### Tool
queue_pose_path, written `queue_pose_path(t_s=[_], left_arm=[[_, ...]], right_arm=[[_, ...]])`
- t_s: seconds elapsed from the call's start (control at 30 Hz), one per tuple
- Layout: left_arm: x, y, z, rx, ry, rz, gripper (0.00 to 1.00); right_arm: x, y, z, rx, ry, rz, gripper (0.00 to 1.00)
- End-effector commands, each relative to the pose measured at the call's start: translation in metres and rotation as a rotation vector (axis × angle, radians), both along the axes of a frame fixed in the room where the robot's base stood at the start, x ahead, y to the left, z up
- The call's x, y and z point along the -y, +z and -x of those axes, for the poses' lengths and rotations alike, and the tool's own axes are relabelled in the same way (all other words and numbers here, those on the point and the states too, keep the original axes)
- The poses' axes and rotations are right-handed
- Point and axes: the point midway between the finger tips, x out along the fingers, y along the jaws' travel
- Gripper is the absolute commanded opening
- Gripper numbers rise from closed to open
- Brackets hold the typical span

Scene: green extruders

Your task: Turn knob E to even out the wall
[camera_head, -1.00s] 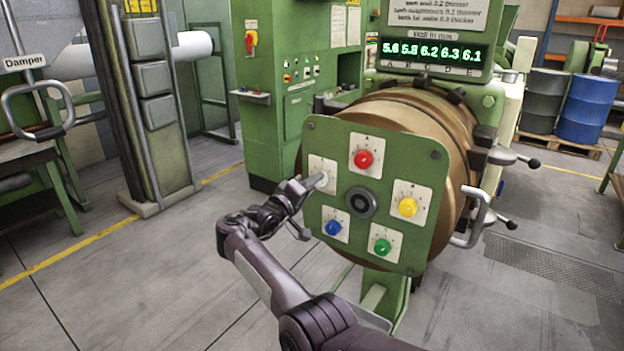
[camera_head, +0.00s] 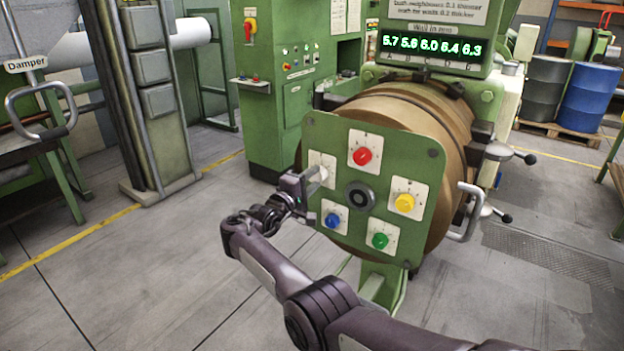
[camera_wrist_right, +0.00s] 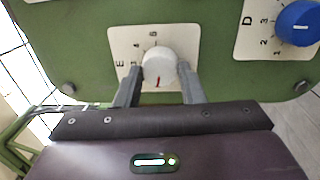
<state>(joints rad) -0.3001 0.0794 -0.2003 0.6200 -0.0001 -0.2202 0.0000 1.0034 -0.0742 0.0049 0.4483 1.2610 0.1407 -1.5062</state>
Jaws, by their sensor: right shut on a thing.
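Knob E is a white-grey knob with a red mark (camera_wrist_right: 159,68) on a cream plate with numbers, low centre in the right wrist view. It also shows at the left of the green panel (camera_head: 322,128) in the head view. My right gripper (camera_wrist_right: 160,84) has its two fingers on either side of knob E and is shut on it. In the head view the right gripper (camera_head: 308,183) reaches the knob from the left. The display (camera_head: 432,47) reads 5.7, 5.6, 6.0, 6.4 and 6.3, though its digits are small. My left gripper is not in view.
The panel also carries a red knob (camera_head: 362,156), a yellow knob (camera_head: 404,203), a green knob (camera_head: 380,240) and a blue knob (camera_head: 332,220), close to the gripper. A grey handle (camera_head: 470,212) sticks out at the right. Open floor lies in front.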

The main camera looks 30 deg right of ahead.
Motion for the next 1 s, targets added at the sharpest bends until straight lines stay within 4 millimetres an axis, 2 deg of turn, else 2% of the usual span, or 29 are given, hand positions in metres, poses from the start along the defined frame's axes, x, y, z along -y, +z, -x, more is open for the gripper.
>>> queue_pose_path(t_s=[0.33,0.37,0.5,0.8,1.0], left_arm=[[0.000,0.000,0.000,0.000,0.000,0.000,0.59],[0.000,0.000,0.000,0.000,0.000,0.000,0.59],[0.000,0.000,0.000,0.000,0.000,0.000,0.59],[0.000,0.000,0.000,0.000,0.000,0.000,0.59],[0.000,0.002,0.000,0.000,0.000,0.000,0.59]], right_arm=[[0.000,-0.001,0.000,-0.005,0.000,0.002,0.13],[0.000,-0.001,0.000,-0.005,0.000,0.002,0.40],[0.000,-0.001,0.000,-0.004,0.000,0.001,0.58],[-0.002,-0.001,0.001,-0.003,0.000,0.001,0.58],[-0.024,-0.003,0.009,-0.003,0.003,-0.001,0.58]])
